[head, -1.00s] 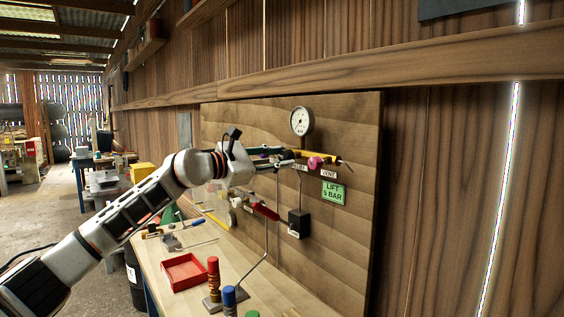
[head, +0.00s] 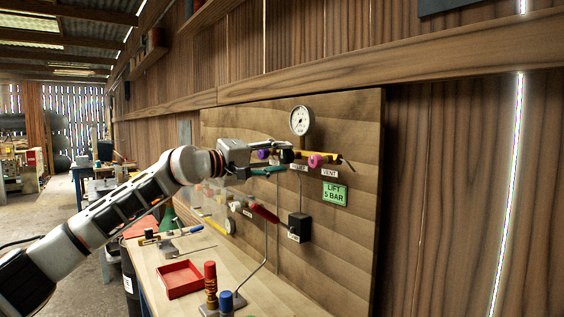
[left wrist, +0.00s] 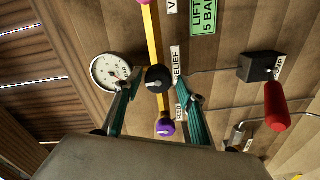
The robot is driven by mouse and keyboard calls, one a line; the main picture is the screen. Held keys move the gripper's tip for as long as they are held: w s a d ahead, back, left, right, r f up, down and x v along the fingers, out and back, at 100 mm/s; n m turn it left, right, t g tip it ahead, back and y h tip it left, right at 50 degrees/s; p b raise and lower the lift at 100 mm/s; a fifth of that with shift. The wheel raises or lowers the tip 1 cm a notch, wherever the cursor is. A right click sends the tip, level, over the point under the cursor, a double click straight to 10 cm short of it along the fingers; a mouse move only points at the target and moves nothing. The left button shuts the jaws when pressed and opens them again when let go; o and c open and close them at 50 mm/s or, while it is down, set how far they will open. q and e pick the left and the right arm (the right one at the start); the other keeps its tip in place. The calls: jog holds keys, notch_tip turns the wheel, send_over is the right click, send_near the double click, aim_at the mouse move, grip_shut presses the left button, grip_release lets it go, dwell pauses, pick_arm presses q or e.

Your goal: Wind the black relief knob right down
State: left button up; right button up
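The black relief knob (left wrist: 157,78) sits on the yellow pipe, beside the RELIEF label (left wrist: 176,66), with a pale line across its face. In the head view the knob (head: 287,156) is just ahead of my left gripper (head: 281,157). In the left wrist view the teal fingers of my left gripper (left wrist: 158,86) stand apart, one on each side of the knob, with gaps showing. I cannot tell how deep they reach around it. My right gripper is in neither view.
A purple knob (left wrist: 165,128) is close behind the black one on the same pipe, and a pink knob (head: 316,160) is beyond it. A pressure gauge (head: 301,120) is above. A red-handled lever (head: 264,212) and red tray (head: 180,276) are lower.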

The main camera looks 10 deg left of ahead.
pick_arm(q)
jog(key=shift+s+r, duration=0.15)
jog(key=v, duration=0.5)
jog(key=shift+s+a, duration=0.25)
jog(key=shift+s, duration=0.05)
dwell(0.5)
